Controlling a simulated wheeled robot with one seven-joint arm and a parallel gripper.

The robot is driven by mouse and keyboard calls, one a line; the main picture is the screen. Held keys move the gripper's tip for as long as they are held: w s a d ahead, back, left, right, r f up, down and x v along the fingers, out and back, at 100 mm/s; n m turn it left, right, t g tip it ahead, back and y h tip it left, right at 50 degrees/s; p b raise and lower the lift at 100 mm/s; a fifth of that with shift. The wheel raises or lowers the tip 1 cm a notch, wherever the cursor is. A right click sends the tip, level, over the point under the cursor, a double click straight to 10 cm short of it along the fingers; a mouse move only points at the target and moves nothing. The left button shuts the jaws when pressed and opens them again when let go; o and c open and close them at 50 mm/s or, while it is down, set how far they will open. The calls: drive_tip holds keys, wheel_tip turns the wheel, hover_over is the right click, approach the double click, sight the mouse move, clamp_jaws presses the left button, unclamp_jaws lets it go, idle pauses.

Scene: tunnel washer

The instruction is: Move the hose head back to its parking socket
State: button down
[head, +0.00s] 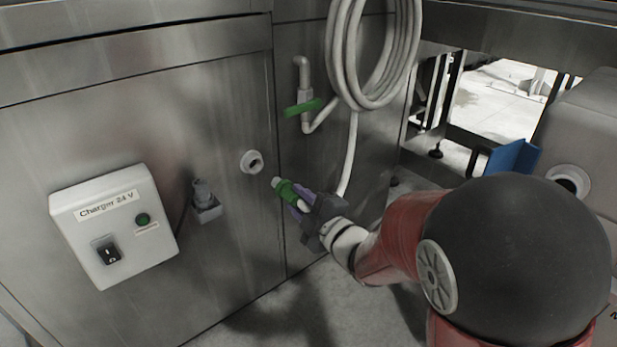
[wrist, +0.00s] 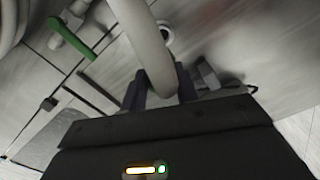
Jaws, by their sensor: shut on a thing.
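The hose head (head: 284,188) is green with a pale grey tip. My gripper (head: 298,203) is shut on it with purple fingers. The tip points up and left, toward a round white socket (head: 252,162) in the steel panel, and appears a short way from it. In the wrist view, the white hose (wrist: 148,45) runs between the fingers of my gripper (wrist: 160,88) and hides the hose head. The round socket (wrist: 166,33) shows partly behind the hose. A grey fitting on a bracket (head: 206,204) sits lower left; I cannot tell which is the parking socket.
A charger box (head: 113,225) juts from the panel at left. A green valve handle (head: 303,107) and a coiled hose (head: 370,55) are above my gripper. A grey housing (head: 585,130) with another round port (head: 567,181) stands at right. Floor below my gripper looks clear.

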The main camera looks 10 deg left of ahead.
sight(274, 180)
drive_tip(key=shift+w+d+f, duration=0.15)
drive_tip(key=shift+w+f, duration=0.05)
drive_tip(key=shift+f, duration=0.15)
drive_tip(key=shift+w+a+r+n, duration=0.1)
drive_tip(key=shift+w+a+n, duration=0.05)
drive_tip(key=shift+a+n, duration=0.15)
drive_tip(key=shift+p+x, duration=1.85)
drive_tip(key=shift+x, duration=2.1)
drive_tip(key=shift+b, duration=0.6)
drive_tip(key=shift+w+a, duration=0.1)
drive_tip(key=shift+a, duration=0.1)
drive_tip(key=shift+b+x, duration=0.4)
drive_tip(key=shift+x, duration=0.35)
drive_tip(key=shift+w+a, duration=0.25)
drive_tip(key=shift+a, duration=0.05)
